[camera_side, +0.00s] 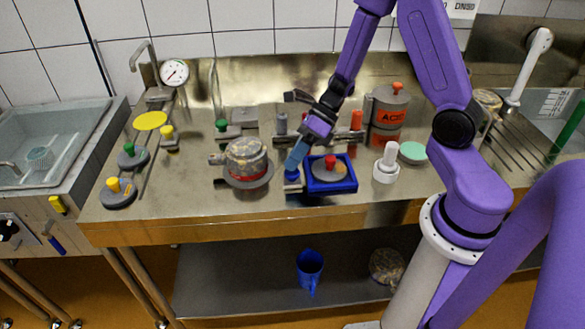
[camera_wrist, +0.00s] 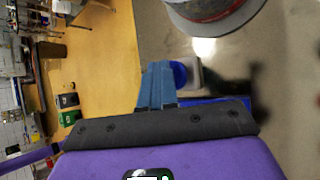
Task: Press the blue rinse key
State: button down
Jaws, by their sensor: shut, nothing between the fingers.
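The blue rinse key (camera_side: 292,174) is a round blue cap on a small pale base, left of the blue tray on the steel table. It also shows in the wrist view (camera_wrist: 180,73), partly hidden behind my fingers. My gripper (camera_side: 294,165) is shut and empty, with its blue-grey fingers pointing down at the key. In the wrist view the closed fingertips (camera_wrist: 160,66) overlap the left side of the blue cap. I cannot tell whether they touch it or hover just above.
The blue tray (camera_side: 318,187) holds a grey lid with a red knob close on the right. A round mould with a red band (camera_side: 249,172) stands close on the left. A white-handled piece (camera_side: 386,164) and an orange-banded pot (camera_side: 388,112) stand further right. The front table strip is clear.

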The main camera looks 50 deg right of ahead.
jog(key=shift+r, duration=0.65)
notch_tip(320, 180, up, 6)
dwell(0.9)
